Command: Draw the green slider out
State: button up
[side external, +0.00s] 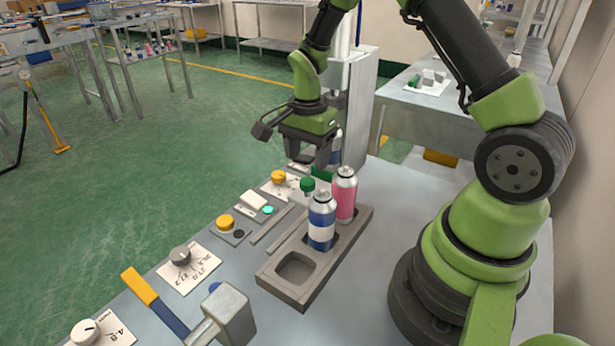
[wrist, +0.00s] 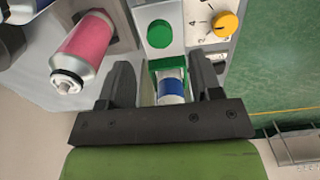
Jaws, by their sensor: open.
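The green slider shows in the wrist view as a round green knob (wrist: 160,34) on a pale bar, with a green block (wrist: 166,64) just below it. In the side view its green knob (side external: 307,185) stands in front of the press, with a green part (side external: 321,174) close behind. My gripper (side external: 322,160) is open, above and behind the knob. In the wrist view my gripper (wrist: 163,72) has its fingers on either side of a blue and white can (wrist: 171,90), seen beyond them; contact cannot be told. The knob lies past the fingertips.
A grey tray (side external: 283,291) holds a blue can (side external: 321,222) and a pink can (side external: 345,195); its front pocket is empty. Left of it are a yellow button (side external: 225,222), a yellow dial (side external: 278,177) and a grey dial (side external: 180,256).

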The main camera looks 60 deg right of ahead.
aim_at(307, 181)
notch_tip(307, 181, down, 6)
jog(key=shift+r, duration=0.1)
grip_shut()
jog(key=a, duration=1.2)
jog(key=shift+a, duration=0.3)
